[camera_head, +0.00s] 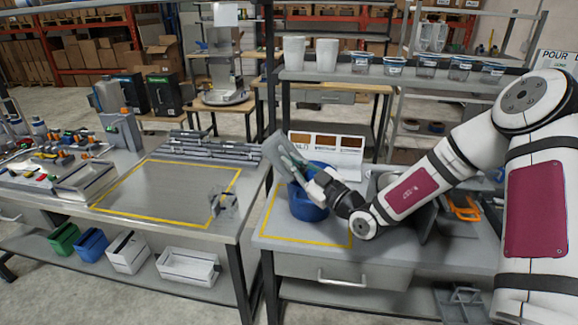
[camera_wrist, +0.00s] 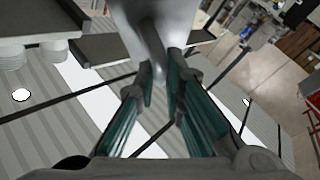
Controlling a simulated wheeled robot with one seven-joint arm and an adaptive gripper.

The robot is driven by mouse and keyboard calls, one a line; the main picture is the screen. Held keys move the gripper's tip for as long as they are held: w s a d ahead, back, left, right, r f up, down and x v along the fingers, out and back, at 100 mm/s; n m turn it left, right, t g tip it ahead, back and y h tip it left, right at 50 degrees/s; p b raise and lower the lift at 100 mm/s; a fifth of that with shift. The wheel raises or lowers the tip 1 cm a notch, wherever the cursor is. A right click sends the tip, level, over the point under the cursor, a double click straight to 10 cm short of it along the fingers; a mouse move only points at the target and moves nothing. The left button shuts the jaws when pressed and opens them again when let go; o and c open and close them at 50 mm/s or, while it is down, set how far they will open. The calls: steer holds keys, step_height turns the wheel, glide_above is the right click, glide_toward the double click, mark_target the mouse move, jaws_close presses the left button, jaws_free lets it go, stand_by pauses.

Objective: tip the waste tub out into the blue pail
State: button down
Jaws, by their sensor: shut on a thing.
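The blue pail (camera_head: 306,208) stands upright on the right bench, inside a yellow outline. A grey tub (camera_head: 279,148), which looks like the waste tub, is held in the air above the pail's left side. It is steeply tilted. My gripper (camera_head: 297,166) is shut on it, over the pail. In the wrist view, the teal-padded fingers of my gripper (camera_wrist: 165,85) close on a grey part of the tub (camera_wrist: 145,30). The tub's inside and most of the pail's inside are hidden, so I cannot tell what either holds.
A white panel with brown windows (camera_head: 326,147) stands behind the pail. Above it, a shelf (camera_head: 340,76) carries white cups and several clear containers. An orange-handled thing (camera_head: 463,208) lies to the right. A gap separates the left bench (camera_head: 150,210), whose yellow-outlined area is mostly clear.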

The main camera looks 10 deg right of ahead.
steer(key=shift+w+d+m+t+b, duration=0.1)
steer(key=shift+d+m+t+b, duration=0.2)
steer(key=shift+m, duration=0.2)
steer(key=d+m+t+h+b, duration=0.1)
steer(key=d+m+t+h, duration=0.5)
steer(key=m, duration=0.8)
steer(key=shift+s+d+t, duration=0.25)
steer(key=shift+d+t, duration=0.55)
steer(key=shift+d, duration=0.45)
